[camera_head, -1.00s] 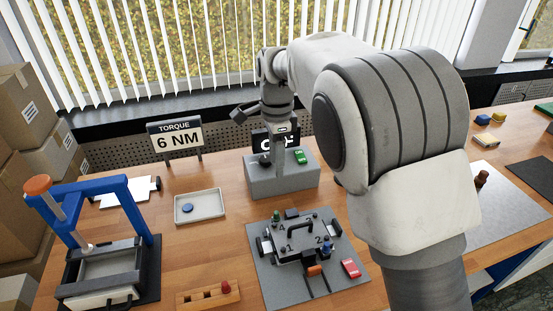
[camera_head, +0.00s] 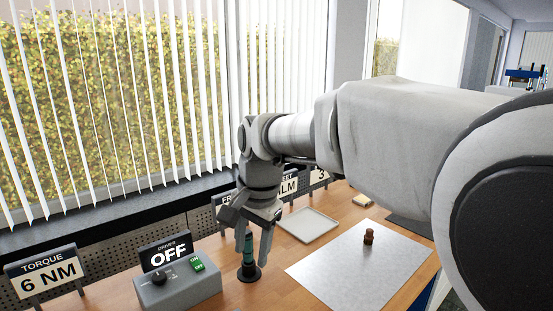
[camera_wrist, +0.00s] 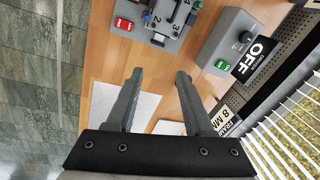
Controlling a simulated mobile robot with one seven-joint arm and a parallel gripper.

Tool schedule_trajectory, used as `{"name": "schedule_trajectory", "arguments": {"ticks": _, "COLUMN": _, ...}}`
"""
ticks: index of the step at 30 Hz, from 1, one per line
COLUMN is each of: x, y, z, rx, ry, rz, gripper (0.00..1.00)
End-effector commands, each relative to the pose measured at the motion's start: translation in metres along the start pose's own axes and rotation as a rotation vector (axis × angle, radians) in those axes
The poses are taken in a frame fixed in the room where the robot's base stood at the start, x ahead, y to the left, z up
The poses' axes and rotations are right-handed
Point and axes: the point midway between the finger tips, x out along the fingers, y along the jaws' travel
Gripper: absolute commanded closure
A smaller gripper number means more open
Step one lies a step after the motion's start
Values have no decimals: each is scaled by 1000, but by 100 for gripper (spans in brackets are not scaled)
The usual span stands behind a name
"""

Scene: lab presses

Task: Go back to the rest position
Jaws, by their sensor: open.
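My gripper (camera_head: 252,232) hangs over the bench (camera_head: 352,205) in the head view, to the right of the driver box, fingers pointing down. In the wrist view my gripper (camera_wrist: 158,75) has its two fingers apart, with nothing between them. The grey driver box (camera_head: 180,290) has a black knob and a green button, and its sign (camera_head: 166,254) reads OFF. The driver box also shows in the wrist view (camera_wrist: 232,40), beyond and to the right of the fingers. A dark green upright tool (camera_head: 248,258) stands on a round black base by the fingers; whether they touch is unclear.
A torque sign (camera_head: 45,278) reads 6 NM at the left. A pale tray (camera_head: 308,225) and a grey sheet (camera_head: 350,268) with a small brown piece (camera_head: 369,236) lie to the right. The wrist view shows the numbered fixture (camera_wrist: 165,22) and a red block (camera_wrist: 124,24).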

Motion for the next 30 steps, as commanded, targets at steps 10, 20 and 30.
{"name": "schedule_trajectory", "arguments": {"ticks": 10, "x": -43, "y": 102, "z": -2, "rx": -204, "ry": 113, "rz": -66, "gripper": 47}}
{"name": "schedule_trajectory", "arguments": {"ticks": 20, "x": -53, "y": 189, "z": 22, "rx": -412, "ry": 256, "rz": -53, "gripper": 47}}
{"name": "schedule_trajectory", "arguments": {"ticks": 30, "x": -42, "y": 244, "z": 45, "rx": -570, "ry": 364, "rz": 13, "gripper": 47}}
